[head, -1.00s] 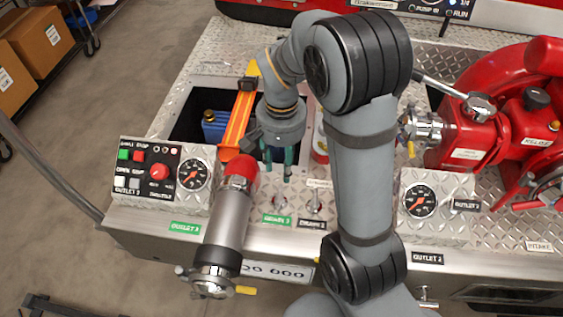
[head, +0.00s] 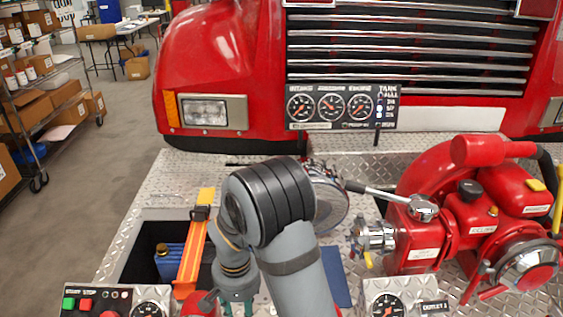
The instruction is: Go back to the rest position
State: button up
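My arm (head: 265,205) reaches up from the bottom edge over the diamond-plate bumper and bends back down at its elbow. My gripper (head: 239,308) points down by the right part of the open bumper compartment. Its two teal fingers stand apart with nothing seen between them, so it looks open and empty. The fingertips are cut off by the bottom edge.
The compartment holds a blue can (head: 168,264), with an orange strap (head: 191,258) across it. The red pump (head: 440,220) stands at right. A control panel (head: 95,302) is at lower left. The truck front (head: 225,60) rises behind. The bumper top is clear at left.

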notch_tip(320, 180, down, 5)
jog(key=shift+f, duration=0.2)
jog(key=shift+r+m+p, duration=0.35)
jog(key=shift+m+p, duration=0.25)
jog(key=shift+p, duration=0.05)
jog(key=shift+r, duration=1.25)
